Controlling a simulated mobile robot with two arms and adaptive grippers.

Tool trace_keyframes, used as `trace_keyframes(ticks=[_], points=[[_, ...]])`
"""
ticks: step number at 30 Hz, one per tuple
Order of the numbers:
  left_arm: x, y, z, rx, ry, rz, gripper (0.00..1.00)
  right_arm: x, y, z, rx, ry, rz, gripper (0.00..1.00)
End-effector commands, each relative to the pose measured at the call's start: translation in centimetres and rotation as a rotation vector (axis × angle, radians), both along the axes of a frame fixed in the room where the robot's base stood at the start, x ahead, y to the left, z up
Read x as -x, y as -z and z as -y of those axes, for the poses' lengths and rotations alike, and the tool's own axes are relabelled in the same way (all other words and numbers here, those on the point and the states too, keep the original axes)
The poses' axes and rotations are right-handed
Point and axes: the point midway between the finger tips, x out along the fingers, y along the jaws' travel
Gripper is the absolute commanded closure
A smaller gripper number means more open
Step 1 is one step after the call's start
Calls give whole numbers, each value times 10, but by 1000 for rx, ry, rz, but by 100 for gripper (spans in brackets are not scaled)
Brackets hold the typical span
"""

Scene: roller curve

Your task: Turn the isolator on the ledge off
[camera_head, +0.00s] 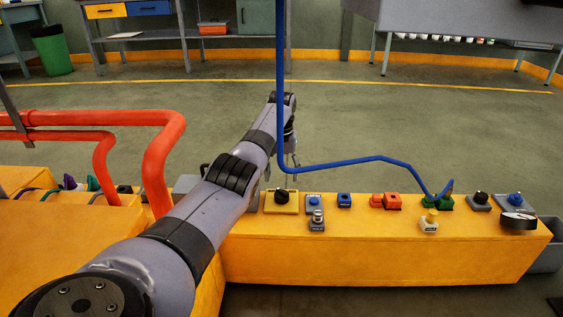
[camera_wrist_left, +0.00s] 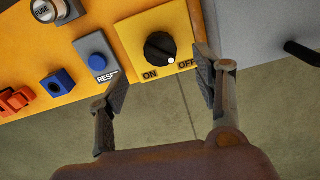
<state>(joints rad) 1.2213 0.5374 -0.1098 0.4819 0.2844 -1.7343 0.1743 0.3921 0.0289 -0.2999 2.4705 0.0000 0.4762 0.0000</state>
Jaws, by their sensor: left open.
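The isolator is a yellow plate with a black rotary knob (camera_wrist_left: 160,47) and the words ON and OFF. In the wrist view the knob's white dot faces the lower right, between the two words. In the head view the isolator (camera_head: 281,197) sits on the orange ledge (camera_head: 375,250), just right of my left arm. My left gripper (camera_wrist_left: 163,70) is open and empty, its fingers spread to either side of the knob in the picture. Whether either finger touches the plate cannot be told. In the head view the left gripper (camera_head: 291,158) is partly hidden behind its wrist and the blue pipe.
A blue RESET button (camera_wrist_left: 98,62), a blue block (camera_wrist_left: 58,83), red-orange part (camera_wrist_left: 15,101) and FUSE part (camera_wrist_left: 46,10) lie beside the isolator. A blue pipe (camera_head: 345,162) crosses above the ledge. Red pipes (camera_head: 155,165) stand left.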

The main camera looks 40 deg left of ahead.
Motion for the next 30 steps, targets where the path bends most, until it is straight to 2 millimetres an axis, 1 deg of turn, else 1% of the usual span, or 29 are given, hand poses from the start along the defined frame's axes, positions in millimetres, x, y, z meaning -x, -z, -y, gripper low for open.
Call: trace_keyframes(ticks=[1,3,6,9,14,30], points=[[-1,-11,0,-1,0,4,40,0,0,0,0,0,0,60],[-1,-23,0,1,0,3,40,0,0,0,0,0,0,60],[0,-35,0,1,0,2,40,0,0,0,0,0,0,60],[0,-41,0,0,0,0,40,0,0,0,0,0,-1,60],[0,-44,0,1,0,-1,40,0,0,0,1,0,-1,60],[0,-44,0,1,0,-1,40,0,0,0,0,0,-1,60]])
